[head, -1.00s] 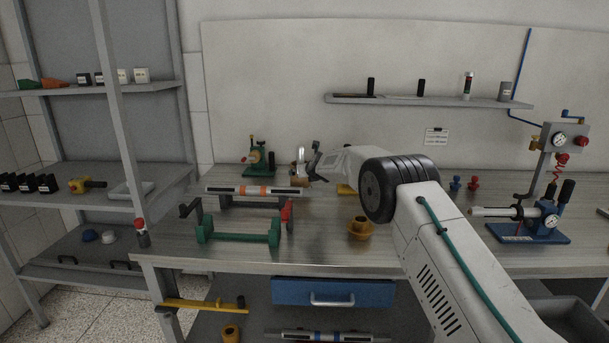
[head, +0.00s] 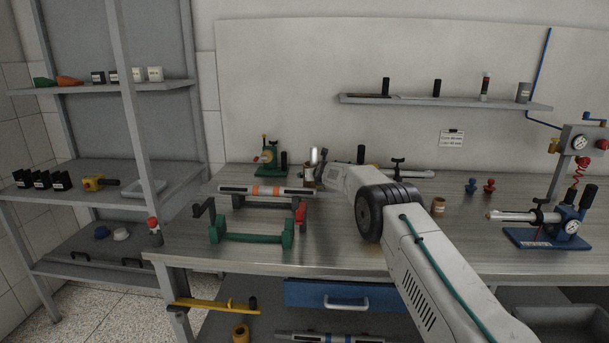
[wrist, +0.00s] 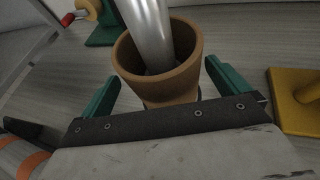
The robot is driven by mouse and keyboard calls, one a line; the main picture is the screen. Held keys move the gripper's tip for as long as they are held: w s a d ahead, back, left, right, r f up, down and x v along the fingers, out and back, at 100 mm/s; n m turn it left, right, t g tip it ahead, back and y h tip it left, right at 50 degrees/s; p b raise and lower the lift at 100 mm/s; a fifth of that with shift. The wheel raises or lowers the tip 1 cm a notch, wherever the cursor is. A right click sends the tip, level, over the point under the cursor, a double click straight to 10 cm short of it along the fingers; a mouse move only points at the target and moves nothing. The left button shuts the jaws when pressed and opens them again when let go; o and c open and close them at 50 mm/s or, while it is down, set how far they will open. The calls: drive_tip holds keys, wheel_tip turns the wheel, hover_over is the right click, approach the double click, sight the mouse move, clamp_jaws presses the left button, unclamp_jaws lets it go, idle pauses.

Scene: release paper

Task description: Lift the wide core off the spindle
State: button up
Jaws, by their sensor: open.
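The wide core (wrist: 158,86) is a brown, open-topped tube around the bright metal spindle (wrist: 150,30) in the wrist view. Its lower end is hidden behind my gripper's dark front edge. My gripper (wrist: 166,95) is open, with one green finger on the left of the core and one on the right. Gaps show between the fingers and the core wall. In the head view, the spindle (head: 314,156) stands upright at the back of the bench, with the core (head: 309,173) low on it, and my gripper (head: 323,174) is beside it, small and partly hidden.
A rod (head: 265,191) with an orange band lies across a stand left of the spindle. A green press (head: 268,155) stands behind it. A yellow base (wrist: 297,103) is close right of my gripper. Another brown ring (head: 438,205) sits on the bench right of my arm.

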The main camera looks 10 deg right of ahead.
sight(314, 157)
drive_tip(key=shift+d, duration=0.25)
drive_tip(key=c, duration=1.1)
drive_tip(key=shift+a+r, duration=0.1)
drive_tip(key=shift+r, duration=3.45)
drive_tip(key=shift+r, duration=3.5)
